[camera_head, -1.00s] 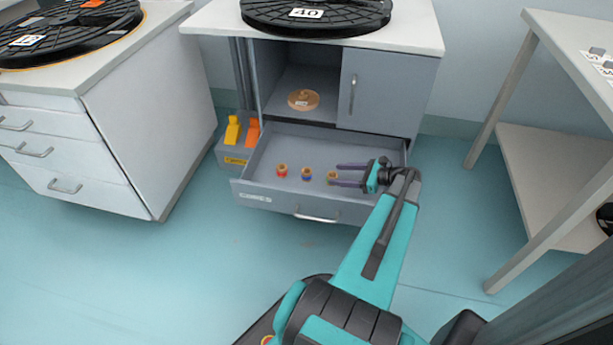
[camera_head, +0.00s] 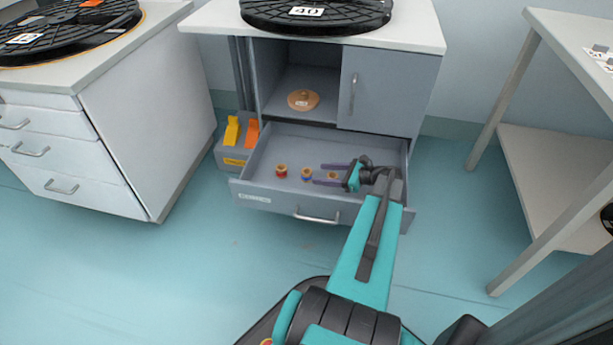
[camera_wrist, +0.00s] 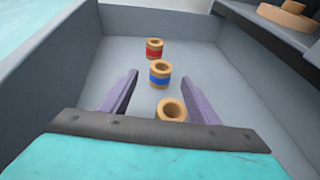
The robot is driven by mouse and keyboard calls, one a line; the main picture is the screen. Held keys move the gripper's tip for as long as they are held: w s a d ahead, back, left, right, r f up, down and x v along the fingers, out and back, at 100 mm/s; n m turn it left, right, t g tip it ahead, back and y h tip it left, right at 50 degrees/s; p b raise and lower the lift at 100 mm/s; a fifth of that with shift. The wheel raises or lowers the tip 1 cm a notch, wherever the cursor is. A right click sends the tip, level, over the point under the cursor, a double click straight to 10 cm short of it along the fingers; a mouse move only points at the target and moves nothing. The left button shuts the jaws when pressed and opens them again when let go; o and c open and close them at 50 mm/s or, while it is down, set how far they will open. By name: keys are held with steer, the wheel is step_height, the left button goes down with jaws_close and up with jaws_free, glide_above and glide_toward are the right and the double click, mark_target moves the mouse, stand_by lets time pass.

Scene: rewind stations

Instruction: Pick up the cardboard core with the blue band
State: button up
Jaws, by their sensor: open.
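The cardboard core with the blue band (camera_head: 306,174) stands upright in the open drawer (camera_head: 260,165), in the middle of a row of three cores. In the wrist view the blue-banded core (camera_wrist: 160,75) lies just beyond the fingertips, roughly centred between them. My gripper (camera_head: 318,174) is open and empty; it also shows in the wrist view (camera_wrist: 160,85). A core with a red band (camera_wrist: 154,49) stands farther off.
The drawer walls (camera_wrist: 45,82) rise around the cores. The cabinet above holds a tan disc (camera_head: 303,100) in its open bay. A grey bin with yellow and orange tools (camera_head: 233,131) is left of the drawer. Floor in front is clear.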

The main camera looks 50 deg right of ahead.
mark_target(303, 172)
steer(key=shift+b+x, duration=1.4)
steer(key=shift+x, duration=1.15)
steer(key=shift+d+r, duration=0.1)
steer(key=shift+r, duration=0.1)
steer(key=c, duration=1.1)
